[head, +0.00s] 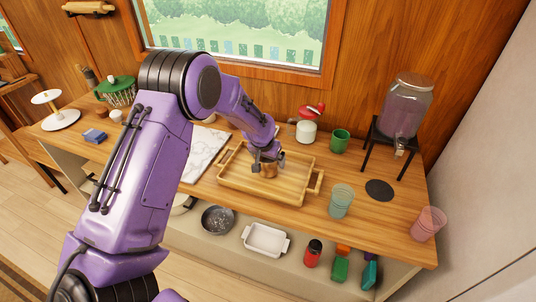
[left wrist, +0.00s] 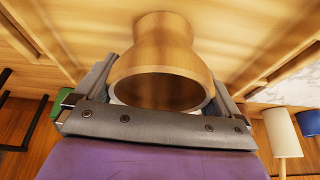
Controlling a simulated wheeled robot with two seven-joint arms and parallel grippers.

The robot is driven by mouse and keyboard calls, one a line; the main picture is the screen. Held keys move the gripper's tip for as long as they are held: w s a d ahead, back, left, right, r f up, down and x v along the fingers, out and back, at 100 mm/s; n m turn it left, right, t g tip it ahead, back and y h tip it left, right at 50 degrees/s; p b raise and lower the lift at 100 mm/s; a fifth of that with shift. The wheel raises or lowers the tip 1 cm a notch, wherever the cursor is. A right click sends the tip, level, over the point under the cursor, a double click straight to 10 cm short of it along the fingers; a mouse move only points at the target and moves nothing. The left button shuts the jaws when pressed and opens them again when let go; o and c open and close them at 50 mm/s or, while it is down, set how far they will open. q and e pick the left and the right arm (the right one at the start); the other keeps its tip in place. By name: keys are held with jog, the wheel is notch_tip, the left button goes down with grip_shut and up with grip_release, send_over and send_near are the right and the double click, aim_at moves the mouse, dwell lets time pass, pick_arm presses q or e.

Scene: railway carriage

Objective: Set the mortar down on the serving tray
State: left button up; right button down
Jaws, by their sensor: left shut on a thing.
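The mortar (head: 269,171) is a small brown wooden cup. My left gripper (head: 267,160) is shut on it, inside the walls of the wooden serving tray (head: 294,178). In the left wrist view the mortar (left wrist: 165,60) stands between the two fingers, with its wide open mouth towards the camera and its narrower foot pointing away at pale wood. The mortar is at or just above the tray floor; I cannot tell whether its foot touches. The gripper hides part of the mortar in the head view. My right gripper is not in view.
A marble board (head: 207,152) lies left of the tray. A red-lidded jar (head: 307,127) and green cup (head: 340,141) stand behind it. A teal glass (head: 341,200), dark round mat (head: 380,190) and drink dispenser (head: 402,110) are to the right. Several items sit on the shelf below.

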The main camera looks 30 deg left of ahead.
pick_arm(q)
jog(key=shift+w+f, duration=0.1)
jog(key=shift+f, duration=0.2)
dwell(0.4)
jog(key=o, duration=0.8)
jog(key=b+v, duration=0.2)
jog(key=v, duration=0.8)
jog(key=shift+r, duration=0.25)
grip_shut()
